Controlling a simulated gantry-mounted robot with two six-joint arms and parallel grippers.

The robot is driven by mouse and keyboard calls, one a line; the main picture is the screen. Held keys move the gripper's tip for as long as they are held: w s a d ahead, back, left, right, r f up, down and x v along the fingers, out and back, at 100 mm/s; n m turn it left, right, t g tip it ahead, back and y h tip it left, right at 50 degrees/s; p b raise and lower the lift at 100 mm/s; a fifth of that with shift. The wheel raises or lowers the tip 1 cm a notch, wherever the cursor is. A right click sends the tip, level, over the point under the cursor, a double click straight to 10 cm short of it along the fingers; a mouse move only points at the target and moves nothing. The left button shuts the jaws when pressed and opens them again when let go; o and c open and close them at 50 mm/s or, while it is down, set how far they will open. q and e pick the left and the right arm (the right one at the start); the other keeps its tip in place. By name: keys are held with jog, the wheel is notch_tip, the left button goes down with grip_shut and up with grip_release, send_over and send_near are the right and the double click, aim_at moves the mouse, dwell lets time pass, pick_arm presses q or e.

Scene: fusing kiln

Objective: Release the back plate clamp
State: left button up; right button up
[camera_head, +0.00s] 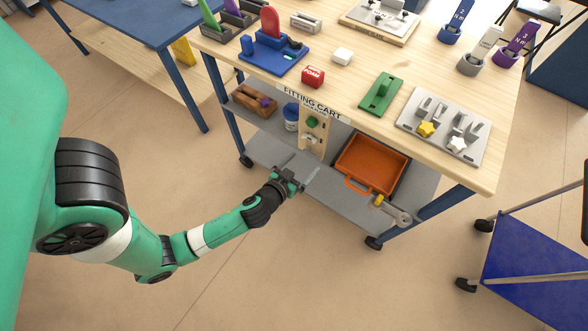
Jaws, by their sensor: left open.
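A blue fixture (262,58) with an upright red handle (270,22) stands on the cart's wooden top at the upper left. A metal plate (362,12) with small fittings lies on a wooden board at the back. An upright wooden panel (318,140) with a green knob hangs below the front edge. I cannot tell which part is the back plate clamp. My left gripper (299,180) is open and empty, in front of the lower shelf, apart from these things.
A blue trolley (545,245) stands right. The floor in front is clear.

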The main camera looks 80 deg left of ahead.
pick_arm(q)
jog(key=v, duration=0.6)
jog(key=shift+p, duration=0.3)
jog(key=shift+s, duration=0.1)
